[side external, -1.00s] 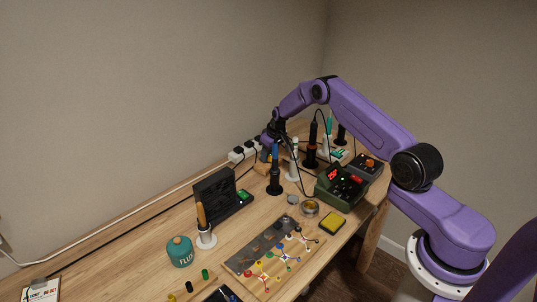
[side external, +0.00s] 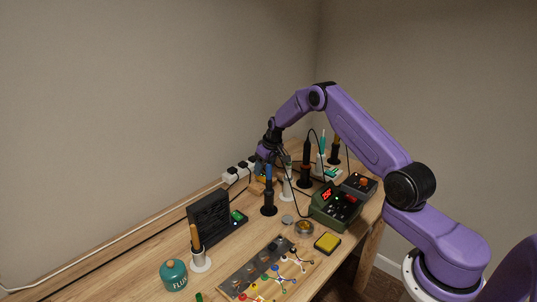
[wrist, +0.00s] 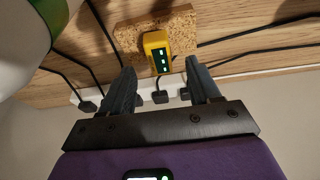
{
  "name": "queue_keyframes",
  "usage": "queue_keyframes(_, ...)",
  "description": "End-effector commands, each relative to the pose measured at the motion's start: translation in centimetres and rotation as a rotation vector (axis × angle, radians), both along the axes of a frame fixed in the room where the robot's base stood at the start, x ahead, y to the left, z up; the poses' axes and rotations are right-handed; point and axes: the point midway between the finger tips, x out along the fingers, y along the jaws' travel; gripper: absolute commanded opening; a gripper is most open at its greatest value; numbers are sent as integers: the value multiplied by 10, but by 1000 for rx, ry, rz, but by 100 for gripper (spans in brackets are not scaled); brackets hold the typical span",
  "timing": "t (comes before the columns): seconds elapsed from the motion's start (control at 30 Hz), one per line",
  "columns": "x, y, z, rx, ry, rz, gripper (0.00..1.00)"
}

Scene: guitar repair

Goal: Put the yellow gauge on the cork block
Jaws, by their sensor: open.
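The yellow gauge (wrist: 157,51), with green lit marks on a dark face, rests on the speckled brown cork block (wrist: 127,35) in the wrist view, near the block's lower edge. My gripper (wrist: 160,66) is open, one dark finger to each side of the gauge in the picture, with clear gaps and no visible contact. In the side view my gripper (side external: 267,152) hangs at the back of the bench near the power strip, above a small orange-brown patch. The gauge and block are too small and covered to tell apart there.
A blue-handled tool in a black stand (side external: 268,197) and a white stand (side external: 287,185) are close to my gripper. A power strip (side external: 232,174) with black cables runs behind. A green station (side external: 335,205) and yellow pad (side external: 327,242) lie to the right.

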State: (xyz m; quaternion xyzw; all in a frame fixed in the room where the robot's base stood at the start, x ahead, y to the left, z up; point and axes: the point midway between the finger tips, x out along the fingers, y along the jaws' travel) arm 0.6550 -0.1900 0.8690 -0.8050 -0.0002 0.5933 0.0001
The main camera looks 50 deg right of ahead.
Motion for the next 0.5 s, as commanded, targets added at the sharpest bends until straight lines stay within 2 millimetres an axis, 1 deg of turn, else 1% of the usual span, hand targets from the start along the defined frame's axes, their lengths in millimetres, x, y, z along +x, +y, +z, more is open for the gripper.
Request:
queue_keyframes(0.03, -3, -1, 10, -1, -2, -1, 62)
queue_keyframes(0.2, -11, -1, 38, -1, -2, 0, 62)
queue_keyframes(0.4, -19, -1, 63, -1, -1, 0, 62)
queue_keyframes(0.5, -22, -1, 69, 0, 1, 0, 62)
